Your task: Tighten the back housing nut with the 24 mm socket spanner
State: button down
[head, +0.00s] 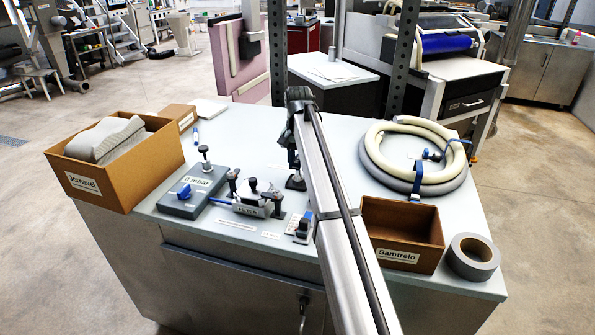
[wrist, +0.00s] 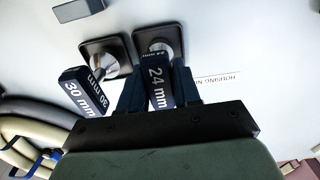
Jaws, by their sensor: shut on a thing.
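My gripper (wrist: 158,82) is shut on the 24 mm socket spanner (wrist: 158,92), a dark blue handle marked "24 mm", with one finger on each side. The spanner's metal lower end is over a square dark pad (wrist: 145,37); I cannot tell whether it touches. The 30 mm spanner (wrist: 82,92) stands beside it over a second pad (wrist: 92,46). In the head view, my gripper (head: 293,150) is above the bench behind the filter housing (head: 252,203), partly hidden by my arm. Dark upright fittings flank the housing (head: 232,178); I cannot make out which is the back nut.
A grey box with a blue knob (head: 193,195) is left of the housing, and a blue-handled valve (head: 303,226) is front right. Cardboard bins (head: 140,175) (head: 385,215), a coiled hose (head: 455,182) and a tape roll (head: 472,257) take up the sides. The back centre is clear.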

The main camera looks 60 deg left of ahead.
jog(key=shift+r, duration=0.15)
jog(key=shift+r, duration=2.35)
jog(key=c, duration=1.4)
grip_release()
grip_shut()
jog(key=s+a+r+n, duration=0.2)
jog(key=s+r+n, duration=0.1)
jog(key=s, duration=0.7)
jog(key=s+a+r+n, duration=0.2)
jog(key=s+r, duration=0.4)
jog(key=s, duration=0.4)
jog(key=shift+a+n, duration=0.2)
jog(key=shift+n, duration=0.3)
